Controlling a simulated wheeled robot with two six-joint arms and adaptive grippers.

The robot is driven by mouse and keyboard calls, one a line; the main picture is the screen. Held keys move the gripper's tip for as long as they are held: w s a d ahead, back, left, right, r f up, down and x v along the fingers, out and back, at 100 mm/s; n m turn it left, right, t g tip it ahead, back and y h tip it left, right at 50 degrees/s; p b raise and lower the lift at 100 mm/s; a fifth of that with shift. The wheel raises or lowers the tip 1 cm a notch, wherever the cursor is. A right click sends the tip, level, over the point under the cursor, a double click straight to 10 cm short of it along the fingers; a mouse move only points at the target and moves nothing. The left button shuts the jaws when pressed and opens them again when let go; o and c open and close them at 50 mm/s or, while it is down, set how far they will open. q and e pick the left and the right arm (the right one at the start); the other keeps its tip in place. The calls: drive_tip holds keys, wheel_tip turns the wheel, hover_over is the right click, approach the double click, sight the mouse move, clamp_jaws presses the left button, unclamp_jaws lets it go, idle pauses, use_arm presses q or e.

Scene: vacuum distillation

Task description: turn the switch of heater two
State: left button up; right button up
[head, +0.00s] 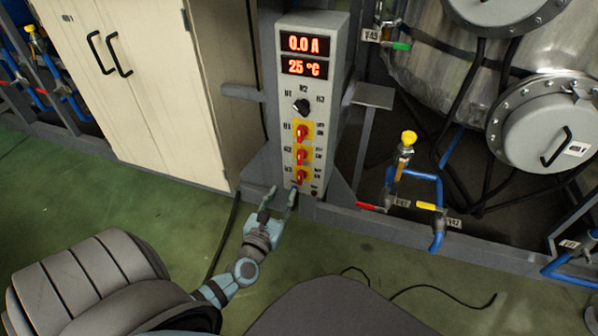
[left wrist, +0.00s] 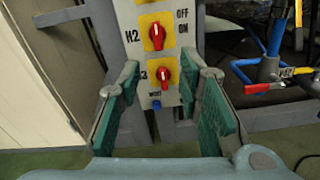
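The heater two switch, marked H2, is a red rotary knob on a yellow plate (head: 300,157) on the grey control box (head: 323,60). It also shows near the top of the left wrist view (left wrist: 157,36), with OFF and ON printed to its right. The H1 knob (head: 301,132) is above it and the H3 knob (head: 301,176) below it. My left gripper (head: 279,193) is open and empty, in front of the box's lower end, below H2. In the left wrist view its green-padded fingers (left wrist: 168,82) stand on either side of H3. My right gripper is not in view.
A black selector knob (head: 301,106) sits under displays reading 0.0 A and 25 °C. A blue button (left wrist: 155,104) is below H3. A cream cabinet (head: 135,80) stands left; blue pipes with a yellow valve (head: 407,139) stand right.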

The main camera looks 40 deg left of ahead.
sight(299, 158)
use_arm(q)
drive_tip(key=shift+n, duration=0.8)
drive_tip(key=b+x, duration=0.1)
drive_tip(key=x, duration=0.3)
drive_tip(key=b+x, duration=0.1)
drive_tip(key=x, duration=0.4)
drive_tip(key=r+b+x, duration=0.1)
drive_tip(key=x, duration=0.3)
drive_tip(key=shift+w+a, duration=0.25)
drive_tip(key=shift+a, duration=0.15)
drive_tip(key=shift+w+a, duration=0.15)
drive_tip(key=shift+w, duration=0.35)
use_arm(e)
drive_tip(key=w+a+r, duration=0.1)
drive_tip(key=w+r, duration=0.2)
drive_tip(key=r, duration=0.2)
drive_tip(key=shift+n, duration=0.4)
use_arm(q)
drive_tip(key=shift+c, duration=0.3)
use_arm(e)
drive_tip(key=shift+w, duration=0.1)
use_arm(q)
clamp_jaws()
